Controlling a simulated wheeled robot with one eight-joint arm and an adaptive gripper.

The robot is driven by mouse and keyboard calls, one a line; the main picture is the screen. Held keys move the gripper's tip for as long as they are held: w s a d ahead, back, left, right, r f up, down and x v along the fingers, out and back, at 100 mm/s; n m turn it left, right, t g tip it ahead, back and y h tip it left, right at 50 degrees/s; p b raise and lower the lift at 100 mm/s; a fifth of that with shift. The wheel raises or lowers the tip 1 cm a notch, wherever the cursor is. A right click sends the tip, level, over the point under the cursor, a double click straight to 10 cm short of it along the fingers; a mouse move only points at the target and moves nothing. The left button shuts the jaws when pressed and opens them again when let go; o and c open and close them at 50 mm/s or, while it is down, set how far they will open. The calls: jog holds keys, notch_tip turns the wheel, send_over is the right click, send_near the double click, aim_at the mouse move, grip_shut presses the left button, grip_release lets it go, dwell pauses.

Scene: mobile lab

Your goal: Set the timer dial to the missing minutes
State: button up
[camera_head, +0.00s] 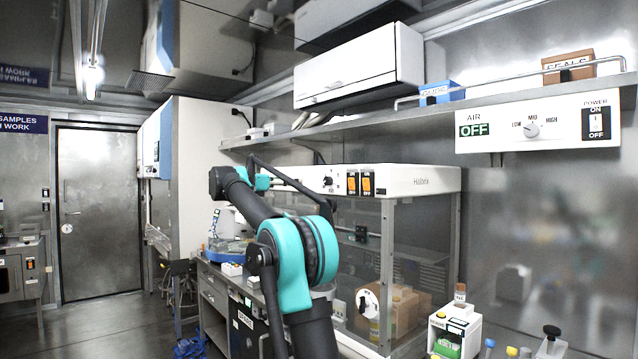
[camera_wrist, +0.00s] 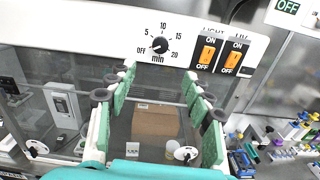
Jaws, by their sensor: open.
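The timer dial (camera_wrist: 159,45) is a black knob on the white front panel of the cabinet. Its scale reads OFF, 5, 10, 15, 20 min. The pointer mark is too small to read surely, but seems toward the left, OFF side. The dial also shows small in the head view (camera_head: 327,181). My gripper (camera_wrist: 163,84) is open and empty, with green pads on both sides. In the wrist view its fingertips lie below the dial, apart from it. In the head view my arm hides much of the cabinet's left side, and the fingers are not clear.
Orange LIGHT and UV switches (camera_wrist: 219,55) sit right of the dial. The cabinet panel (camera_head: 425,180) is above a glass enclosure holding a brown box (camera_wrist: 155,121). A shelf with a separate AIR panel (camera_head: 540,128) is above right. Small labware (camera_wrist: 300,130) stands at right.

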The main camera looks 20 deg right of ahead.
aim_at(326, 181)
jog(key=x, duration=1.6)
jog(key=shift+d+f, duration=0.1)
jog(key=shift+s, duration=0.1)
jog(key=c, duration=1.2)
jog(key=shift+o, duration=0.2)
